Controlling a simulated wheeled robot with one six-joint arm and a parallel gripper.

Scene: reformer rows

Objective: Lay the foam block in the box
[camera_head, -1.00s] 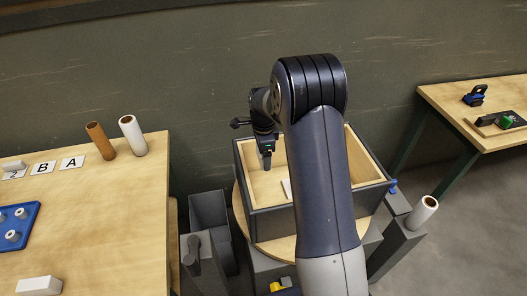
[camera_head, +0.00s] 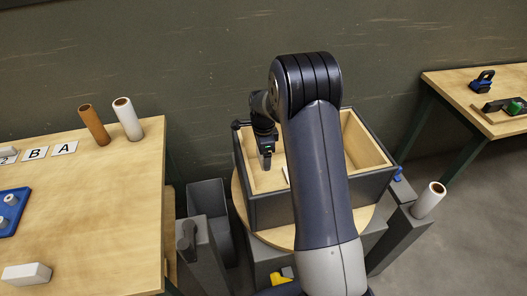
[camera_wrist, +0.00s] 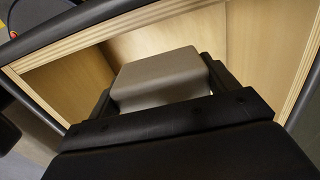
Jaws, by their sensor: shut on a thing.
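The box (camera_head: 285,211) has dark grey outer walls and a pale wooden inside, and stands on a round wooden top. My gripper (camera_head: 266,162) points down into the box's left part in the head view. In the wrist view my gripper (camera_wrist: 160,88) is shut on the foam block (camera_wrist: 160,70), a pale grey-white block between its two dark fingers. The wooden inner walls surround the block there. Only a small pale sliver of the block (camera_head: 286,175) shows beside my arm in the head view. I cannot tell whether the block touches the box floor.
A wooden table (camera_head: 110,220) at left holds a white block (camera_head: 27,273), a blue tray (camera_head: 12,212), letter cards and two rolls. A grey bin (camera_head: 208,205) and posts stand close around the box. Another table (camera_head: 480,85) is at right.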

